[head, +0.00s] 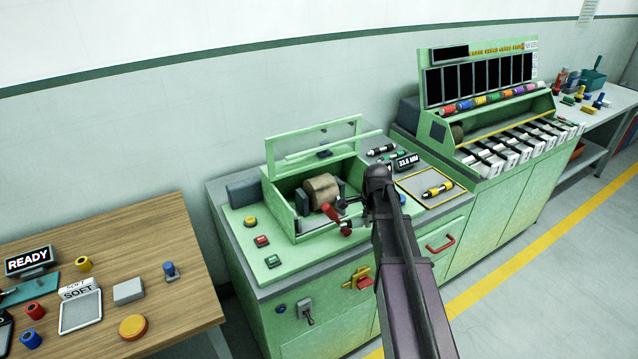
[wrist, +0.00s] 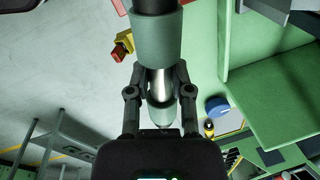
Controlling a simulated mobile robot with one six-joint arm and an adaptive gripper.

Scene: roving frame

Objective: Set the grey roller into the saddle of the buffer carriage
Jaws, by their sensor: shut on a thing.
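In the wrist view my gripper (wrist: 159,76) is shut on the grey roller (wrist: 155,38). The roller has wide grey-green bands, a shiny metal middle between my fingers and a dark end at the top edge. In the head view my arm comes up from the bottom and hides most of the gripper and the roller. The buffer (head: 275,258) is the green bench machine with its clear lid raised and a brown wheel (head: 322,190) inside. A red-handled part (head: 332,213) sits in front of the wheel. I cannot make out the carriage saddle clearly.
A framed tray (head: 408,180) with a yellow-banded roller (head: 437,190) lies right of my arm. A wooden table (head: 150,225) is at left, a green rack (head: 500,130) at right.

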